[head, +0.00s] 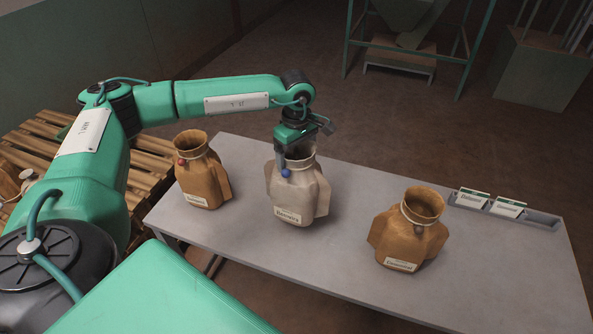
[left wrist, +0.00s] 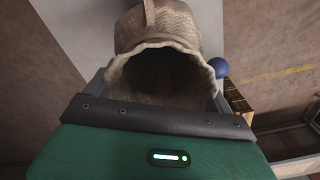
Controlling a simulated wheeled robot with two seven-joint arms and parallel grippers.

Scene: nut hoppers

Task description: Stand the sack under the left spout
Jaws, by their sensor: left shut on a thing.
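A pale cream sack (head: 297,195) with an open mouth, a blue bead and a small label stands upright at the middle of the table. My left gripper (head: 297,150) reaches down from above and is shut on this sack at its neck. In the left wrist view the sack's open, dark mouth (left wrist: 165,72) lies between the fingers, with the blue bead beside it. I cannot tell whether the sack's base touches the table. A green hopper (head: 408,14) stands on a frame at the far back. No spout shows clearly enough to name as the left one. My right gripper is not in view.
A brown sack with a red bead (head: 203,175) stands left on the grey table (head: 345,285), another brown sack (head: 408,240) stands right. A card tray (head: 545,219) lies at the right edge. Wooden pallets (head: 35,140) lie left. Open floor separates table and hopper.

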